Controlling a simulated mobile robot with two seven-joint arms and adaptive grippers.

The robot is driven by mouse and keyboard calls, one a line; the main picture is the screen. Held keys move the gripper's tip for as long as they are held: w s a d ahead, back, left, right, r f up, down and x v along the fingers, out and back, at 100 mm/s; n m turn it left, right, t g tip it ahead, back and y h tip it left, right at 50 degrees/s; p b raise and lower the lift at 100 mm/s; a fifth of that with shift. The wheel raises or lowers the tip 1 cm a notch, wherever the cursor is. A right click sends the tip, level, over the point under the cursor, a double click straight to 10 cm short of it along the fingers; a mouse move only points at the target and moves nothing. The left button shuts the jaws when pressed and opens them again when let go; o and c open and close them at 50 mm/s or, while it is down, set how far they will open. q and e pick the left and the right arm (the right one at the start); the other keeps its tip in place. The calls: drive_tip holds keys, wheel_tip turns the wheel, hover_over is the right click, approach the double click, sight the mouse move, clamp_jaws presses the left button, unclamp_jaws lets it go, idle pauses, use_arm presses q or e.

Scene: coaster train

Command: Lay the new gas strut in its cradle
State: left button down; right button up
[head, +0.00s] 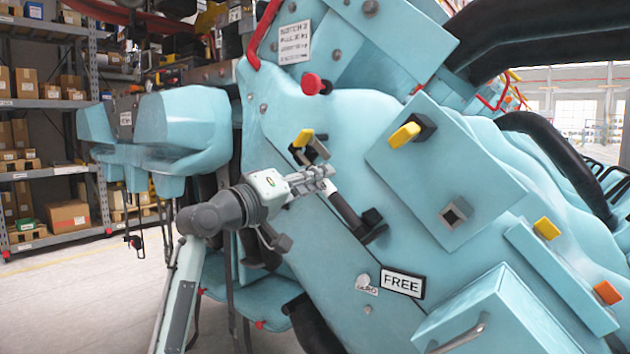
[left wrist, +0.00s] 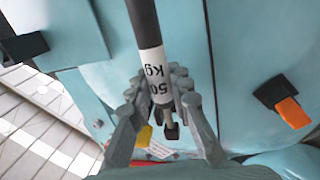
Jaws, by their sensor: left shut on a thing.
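My left gripper (head: 318,180) is shut on the gas strut, with its fingers on either side of it in the left wrist view (left wrist: 165,100). The strut is a dark tube (head: 345,212) slanting down to the right in the head view. In the left wrist view, the black tube (left wrist: 143,22) has a white "50 kg" label (left wrist: 154,73) and a thinner rod end. A black bracket with a yellow tab (head: 303,138) is just above my gripper. Another black bracket (head: 374,224) is at the strut's lower end. I cannot tell whether either end is seated. My right gripper is out of view.
The pale blue car body fills the middle and right. It carries a "FREE" plate (head: 402,283), a panel with a yellow knob (head: 404,135), a red knob (head: 313,84) and a box with a handle (head: 495,315). Shelves (head: 50,103) stand at left; floor there is open.

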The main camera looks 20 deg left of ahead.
use_arm(q)
drive_tip(key=shift+x, duration=0.9)
drive_tip(key=c, duration=1.3)
unclamp_jaws()
drive_tip(key=shift+w+f, duration=0.1)
drive_tip(key=shift+f, duration=0.05)
drive_tip(key=v, duration=1.2)
drive_tip(key=shift+a, duration=0.1)
